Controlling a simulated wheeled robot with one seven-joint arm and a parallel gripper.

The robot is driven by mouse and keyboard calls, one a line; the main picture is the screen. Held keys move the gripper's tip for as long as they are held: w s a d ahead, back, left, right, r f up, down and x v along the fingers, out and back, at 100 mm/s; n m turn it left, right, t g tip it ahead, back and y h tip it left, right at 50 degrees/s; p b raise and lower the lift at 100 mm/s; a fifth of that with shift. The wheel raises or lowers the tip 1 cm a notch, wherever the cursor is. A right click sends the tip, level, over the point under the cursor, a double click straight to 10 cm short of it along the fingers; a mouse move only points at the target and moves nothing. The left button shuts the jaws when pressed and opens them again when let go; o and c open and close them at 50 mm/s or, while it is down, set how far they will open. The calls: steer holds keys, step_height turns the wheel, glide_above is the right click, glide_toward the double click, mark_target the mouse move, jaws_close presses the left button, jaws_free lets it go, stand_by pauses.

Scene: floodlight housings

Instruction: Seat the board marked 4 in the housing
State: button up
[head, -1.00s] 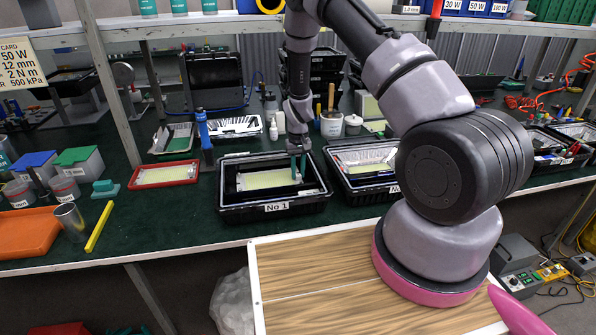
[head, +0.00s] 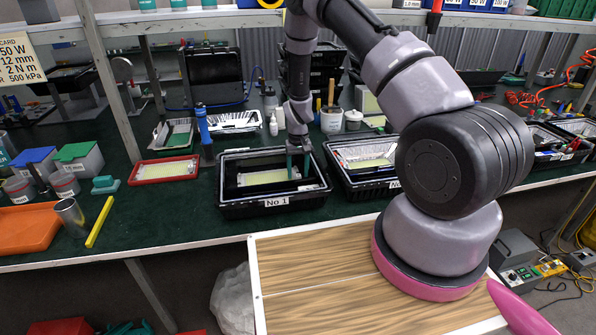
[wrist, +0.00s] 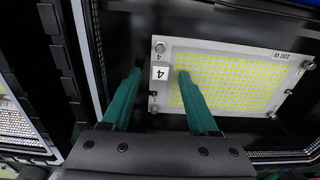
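The board marked 4 (wrist: 225,85) is a pale plate with a yellow dot grid, a "4" tag and a "100 W" label. It lies inside the black housing marked No 1 (head: 277,201), also seen in the head view (head: 264,177). Round posts or screw heads show at its corners. I cannot tell whether it sits fully down. My gripper (wrist: 160,75) is open above the tagged end of the board. One teal finger is beyond the board's edge and the other is over the dot grid. My gripper also shows in the head view (head: 298,166).
A second black housing (head: 375,180) stands close on the right. A red-framed tray with a panel (head: 165,171) and a blue-handled tool (head: 204,130) are on the left.

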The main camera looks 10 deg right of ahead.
step_height(320, 180, up, 11)
stand_by(0.7)
steer(key=shift+f, duration=0.1)
steer(key=s+d+r+m+t+y, duration=0.15)
steer(key=s+r, duration=0.25)
steer(key=r, duration=1)
steer(key=s+d+r+m+t, duration=0.15)
steer(key=s+r, duration=0.25)
steer(key=r, duration=1)
steer(key=s+d+r+t, duration=0.1)
steer(key=s+r, duration=0.3)
steer(key=s, duration=0.3)
steer(key=s+d+r+t, duration=0.1)
steer(key=s+r, duration=0.3)
steer(key=s, duration=0.3)
steer(key=s+r+m+t, duration=0.1)
steer(key=s+r, duration=0.3)
steer(key=s, duration=0.4)
steer(key=shift+d+r+t, duration=0.4)
steer(key=shift+t, duration=0.2)
